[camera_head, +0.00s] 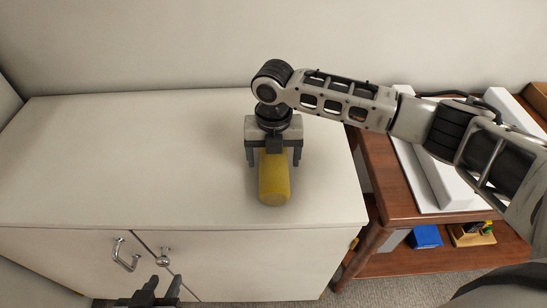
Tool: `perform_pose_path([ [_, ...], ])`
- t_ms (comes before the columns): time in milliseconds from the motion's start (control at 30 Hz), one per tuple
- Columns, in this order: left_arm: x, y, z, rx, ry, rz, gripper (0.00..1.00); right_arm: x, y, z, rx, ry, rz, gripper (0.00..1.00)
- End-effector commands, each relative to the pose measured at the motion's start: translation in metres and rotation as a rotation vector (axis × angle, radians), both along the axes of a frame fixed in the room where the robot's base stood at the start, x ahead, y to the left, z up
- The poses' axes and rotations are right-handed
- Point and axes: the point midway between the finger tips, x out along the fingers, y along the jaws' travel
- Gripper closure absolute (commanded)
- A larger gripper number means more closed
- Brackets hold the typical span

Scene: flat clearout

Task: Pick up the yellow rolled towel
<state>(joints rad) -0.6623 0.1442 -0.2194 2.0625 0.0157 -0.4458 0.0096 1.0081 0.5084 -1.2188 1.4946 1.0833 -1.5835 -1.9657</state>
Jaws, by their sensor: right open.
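The yellow rolled towel (274,182) lies on the white cabinet top (130,160), near its right end, with its near end towards the front edge. My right gripper (273,160) is above the far part of the towel, pointing down. Its two dark fingers are apart, one on each side of the towel, with a gap visible at each side. The far end of the towel is hidden under the gripper. Only the dark tip of my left gripper (152,295) shows at the bottom edge, in front of the cabinet doors; whether its jaws are open is unclear.
The cabinet top is otherwise bare. A brown wooden shelf table (385,180) stands to the right, with white items on top. A blue box (425,237) and a small wooden box (470,236) sit on its lower shelf. Metal handles (126,255) stick out from the cabinet front.

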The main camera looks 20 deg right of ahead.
Motion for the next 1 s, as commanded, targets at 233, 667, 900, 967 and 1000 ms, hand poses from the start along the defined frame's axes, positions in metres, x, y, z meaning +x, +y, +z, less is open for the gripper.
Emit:
perform_pose_path([
  [233,-0.001,0.001,-0.003,0.003,0.005,0.0,0.66,0.0,0.0,-0.007,0.0,-0.001,0.001,0.21],
  [667,-0.001,0.002,-0.003,0.009,0.005,-0.005,0.66,0.0,0.0,-0.006,0.0,-0.002,0.001,0.73],
  [900,0.0,0.002,-0.001,0.008,-0.002,-0.005,0.66,0.001,0.0,-0.001,0.0,-0.002,0.002,0.73],
  [967,0.0,0.002,-0.001,0.008,-0.003,-0.005,0.66,0.001,0.001,0.004,0.002,-0.004,0.002,0.73],
  [1000,0.0,0.002,-0.001,0.007,-0.004,-0.006,0.66,0.001,0.001,0.008,0.002,-0.004,0.002,0.73],
])
